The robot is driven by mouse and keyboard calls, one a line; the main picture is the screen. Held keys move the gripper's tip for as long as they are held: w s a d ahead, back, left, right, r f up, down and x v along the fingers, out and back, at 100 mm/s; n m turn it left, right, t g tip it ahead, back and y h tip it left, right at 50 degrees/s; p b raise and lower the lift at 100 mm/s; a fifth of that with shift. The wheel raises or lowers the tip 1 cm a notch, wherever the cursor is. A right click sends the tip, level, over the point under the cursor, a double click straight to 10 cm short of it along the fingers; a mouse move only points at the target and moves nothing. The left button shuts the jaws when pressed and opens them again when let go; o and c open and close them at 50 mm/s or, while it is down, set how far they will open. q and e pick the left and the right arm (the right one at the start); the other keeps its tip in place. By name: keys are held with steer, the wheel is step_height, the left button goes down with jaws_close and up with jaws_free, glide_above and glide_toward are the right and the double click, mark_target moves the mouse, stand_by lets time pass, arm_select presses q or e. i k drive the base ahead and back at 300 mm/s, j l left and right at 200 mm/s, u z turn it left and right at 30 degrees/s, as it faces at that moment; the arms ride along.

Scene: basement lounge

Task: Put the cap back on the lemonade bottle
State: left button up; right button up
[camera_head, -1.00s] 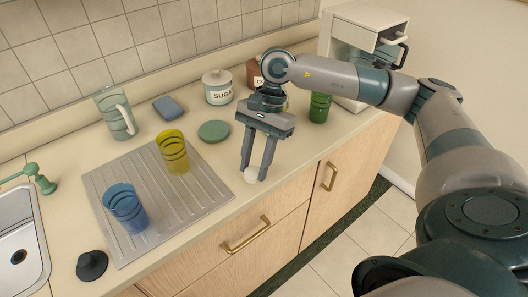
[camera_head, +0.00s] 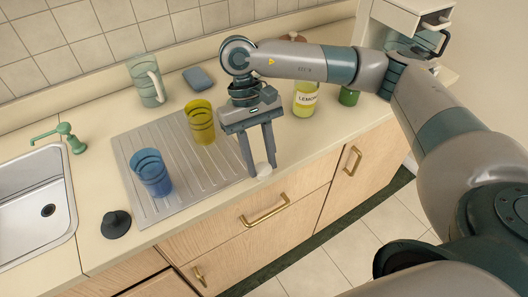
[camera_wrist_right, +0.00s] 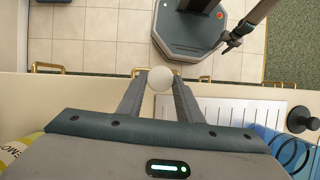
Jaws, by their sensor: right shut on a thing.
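The lemonade bottle (camera_head: 305,99), with yellow-green contents and a white label, stands on the counter right of my right gripper; my forearm hides its top. Part of it shows at the left edge of the right wrist view (camera_wrist_right: 10,152). A small round white cap (camera_head: 263,169) sits between the fingertips of my right gripper (camera_head: 262,172), near the counter's front edge. The right wrist view shows the cap (camera_wrist_right: 160,79) with a finger on each side. The right gripper is shut on it, pointing down. I cannot tell its exact height above the counter. My left gripper is out of view.
A ribbed drainboard (camera_head: 187,178) holds a blue cup (camera_head: 151,174) and a yellow cup (camera_head: 200,123). A dark stopper (camera_head: 116,224) lies beside the sink (camera_head: 35,205). A green glass (camera_head: 349,96) stands right of the bottle.

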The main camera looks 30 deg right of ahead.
mark_target(305, 94)
steer(key=k+l+z, duration=0.15)
steer(key=k+l, duration=0.2)
steer(key=k+l+z, duration=0.15)
steer(key=k+l, duration=0.15)
steer(key=l, duration=0.15)
steer(key=k+l+z, duration=0.15)
steer(key=k+l, duration=0.15)
steer(key=l, duration=0.15)
